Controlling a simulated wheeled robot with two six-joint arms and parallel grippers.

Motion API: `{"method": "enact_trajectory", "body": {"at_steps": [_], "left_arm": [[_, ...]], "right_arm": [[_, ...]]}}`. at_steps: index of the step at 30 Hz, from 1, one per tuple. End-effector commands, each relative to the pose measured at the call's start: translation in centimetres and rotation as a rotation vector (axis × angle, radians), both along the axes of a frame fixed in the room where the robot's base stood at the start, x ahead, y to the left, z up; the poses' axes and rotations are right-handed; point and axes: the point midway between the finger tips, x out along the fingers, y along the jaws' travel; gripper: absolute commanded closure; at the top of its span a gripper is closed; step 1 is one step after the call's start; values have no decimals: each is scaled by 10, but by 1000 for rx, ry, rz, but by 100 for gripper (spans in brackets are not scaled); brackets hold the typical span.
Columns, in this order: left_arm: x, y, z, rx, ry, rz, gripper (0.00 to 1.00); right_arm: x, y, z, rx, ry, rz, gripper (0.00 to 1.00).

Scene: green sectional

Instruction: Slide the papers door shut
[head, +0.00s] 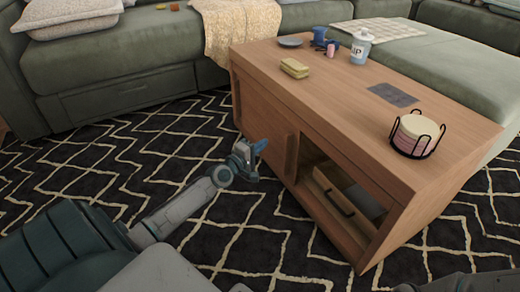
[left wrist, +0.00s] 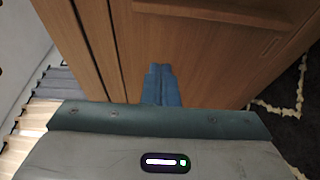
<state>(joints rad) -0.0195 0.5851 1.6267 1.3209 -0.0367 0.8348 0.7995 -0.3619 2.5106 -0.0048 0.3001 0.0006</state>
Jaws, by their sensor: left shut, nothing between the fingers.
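The wooden coffee table (head: 330,100) has a sliding door panel (head: 265,130) across the left part of its front, with an upright raised strip (head: 291,155) near its right edge. The right part of the front is open and shows a drawer or box with a dark handle (head: 334,190) inside. My left gripper (head: 262,145) is in front of the door, left of the strip. Its blue fingertips (left wrist: 160,82) are shut and empty, pointing at wood in the left wrist view; I cannot tell if they touch it. My right gripper is not in view.
The green sofa (head: 120,60) stands behind. The patterned rug (head: 110,160) is clear left of the table.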

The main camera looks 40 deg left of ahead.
Motion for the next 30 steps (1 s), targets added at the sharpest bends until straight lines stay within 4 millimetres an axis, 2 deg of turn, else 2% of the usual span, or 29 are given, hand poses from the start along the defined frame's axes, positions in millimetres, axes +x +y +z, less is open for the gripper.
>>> {"method": "enact_trajectory", "body": {"at_steps": [3, 10, 12, 18, 30], "left_arm": [[24, -2, -1, -4, -4, 1, 100], [64, -4, -2, -3, -3, 0, 100], [57, -17, 4, -5, 2, -2, 100], [48, -36, 2, -2, 0, -1, 100], [46, -41, 0, -1, 0, 0, 100]], "right_arm": [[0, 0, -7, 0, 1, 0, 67], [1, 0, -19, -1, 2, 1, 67], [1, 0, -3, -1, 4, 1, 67], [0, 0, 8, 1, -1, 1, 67], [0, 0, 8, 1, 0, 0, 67]]}}
